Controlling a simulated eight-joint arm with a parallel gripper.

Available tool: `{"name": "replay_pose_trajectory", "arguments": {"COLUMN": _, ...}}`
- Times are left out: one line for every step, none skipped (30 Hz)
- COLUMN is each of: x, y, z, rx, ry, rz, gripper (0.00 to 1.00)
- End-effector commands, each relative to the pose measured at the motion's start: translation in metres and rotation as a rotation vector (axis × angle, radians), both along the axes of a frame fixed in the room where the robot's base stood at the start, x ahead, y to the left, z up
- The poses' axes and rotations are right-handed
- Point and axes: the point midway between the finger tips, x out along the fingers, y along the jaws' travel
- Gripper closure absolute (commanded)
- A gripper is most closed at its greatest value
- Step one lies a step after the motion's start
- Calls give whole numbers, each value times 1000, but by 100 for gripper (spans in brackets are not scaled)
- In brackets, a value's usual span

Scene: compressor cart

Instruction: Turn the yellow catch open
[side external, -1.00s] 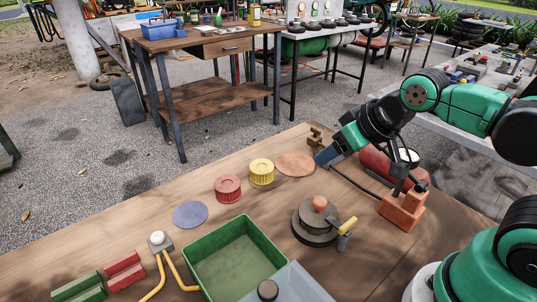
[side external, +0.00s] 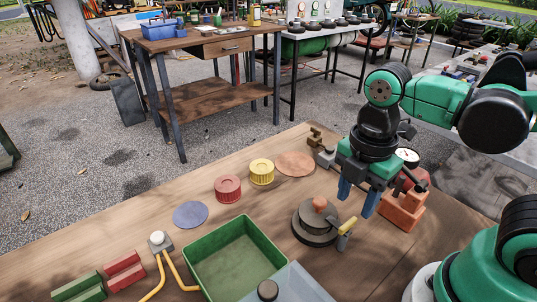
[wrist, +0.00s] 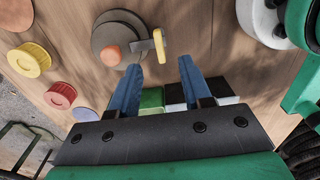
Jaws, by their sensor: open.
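The yellow catch (side external: 347,226) is a small yellow lever on a grey post at the right side of a dark round base (side external: 316,238) with an orange knob (side external: 320,204). In the wrist view the catch (wrist: 159,46) stands beyond my fingertips, slightly left of the gap's middle. My gripper (side external: 356,203) points down with blue fingers, above and just right of the catch, apart from it. In the wrist view my gripper (wrist: 158,62) is open, with nothing between the fingers.
A red block stand (side external: 402,212) with a gauge is close to the right of my gripper. A green tray (side external: 235,262), a red cap (side external: 228,189) and a yellow cap (side external: 262,172) lie to the left.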

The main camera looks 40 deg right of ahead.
Motion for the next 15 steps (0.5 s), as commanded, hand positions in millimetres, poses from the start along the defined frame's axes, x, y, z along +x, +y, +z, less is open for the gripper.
{"name": "replay_pose_trajectory", "arguments": {"x": 1, "y": 0, "z": -4, "rx": 0, "ry": -1, "rz": -1, "gripper": 57}}
{"name": "replay_pose_trajectory", "arguments": {"x": 1, "y": 0, "z": -7, "rx": 0, "ry": -1, "rz": -2, "gripper": 57}}
{"name": "replay_pose_trajectory", "arguments": {"x": 1, "y": 0, "z": -11, "rx": 0, "ry": -2, "rz": -2, "gripper": 57}}
{"name": "replay_pose_trajectory", "arguments": {"x": 1, "y": 0, "z": -15, "rx": 0, "ry": -2, "rz": -3, "gripper": 57}}
{"name": "replay_pose_trajectory", "arguments": {"x": 0, "y": 0, "z": -18, "rx": 0, "ry": -2, "rz": -3, "gripper": 57}}
{"name": "replay_pose_trajectory", "arguments": {"x": 0, "y": 0, "z": -22, "rx": 0, "ry": -3, "rz": -4, "gripper": 57}}
{"name": "replay_pose_trajectory", "arguments": {"x": 0, "y": 0, "z": -25, "rx": 0, "ry": -3, "rz": -4, "gripper": 57}}
{"name": "replay_pose_trajectory", "arguments": {"x": 1, "y": 0, "z": -28, "rx": 0, "ry": -3, "rz": -4, "gripper": 57}}
{"name": "replay_pose_trajectory", "arguments": {"x": 1, "y": 0, "z": -31, "rx": 0, "ry": -3, "rz": -4, "gripper": 57}}
{"name": "replay_pose_trajectory", "arguments": {"x": 1, "y": 0, "z": -34, "rx": -1, "ry": -3, "rz": -5, "gripper": 57}}
{"name": "replay_pose_trajectory", "arguments": {"x": 1, "y": 0, "z": -36, "rx": -1, "ry": -3, "rz": -5, "gripper": 57}}
{"name": "replay_pose_trajectory", "arguments": {"x": 1, "y": 0, "z": -39, "rx": -1, "ry": -4, "rz": -5, "gripper": 57}}
{"name": "replay_pose_trajectory", "arguments": {"x": 1, "y": 0, "z": -41, "rx": -1, "ry": -4, "rz": -5, "gripper": 57}}
{"name": "replay_pose_trajectory", "arguments": {"x": 1, "y": 0, "z": -43, "rx": -1, "ry": -4, "rz": -5, "gripper": 57}}
{"name": "replay_pose_trajectory", "arguments": {"x": 1, "y": 0, "z": -45, "rx": -1, "ry": -4, "rz": -5, "gripper": 57}}
